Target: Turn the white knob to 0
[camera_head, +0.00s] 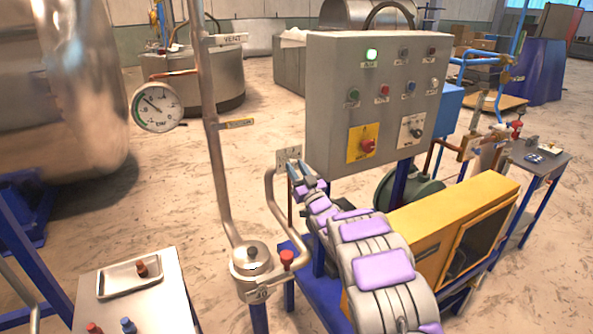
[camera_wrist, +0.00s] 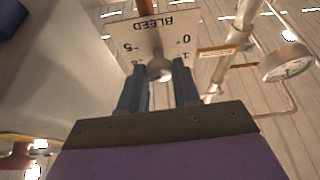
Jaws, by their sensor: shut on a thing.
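The white knob (camera_wrist: 159,70) sits in the middle of a pale plate marked BLEED (camera_wrist: 160,27), which appears upside down in the wrist view. The numerals 0 and 1 show on its right side and 5 on its left. My gripper (camera_wrist: 160,75) is shut on the knob, with one dark finger on each side. The knob's pointer is too small and blurred to read. In the head view the plate (camera_head: 283,157) stands left of the control box, with my gripper (camera_head: 296,168) against it; the knob is hidden there.
A grey control box (camera_head: 335,95) with lamps, buttons and a red switch stands right of the plate. A bent pipe (camera_head: 271,195) runs just below the plate, near a red-handled valve (camera_head: 287,258). A vertical pipe (camera_head: 212,150) with a round gauge (camera_head: 156,107) stands left.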

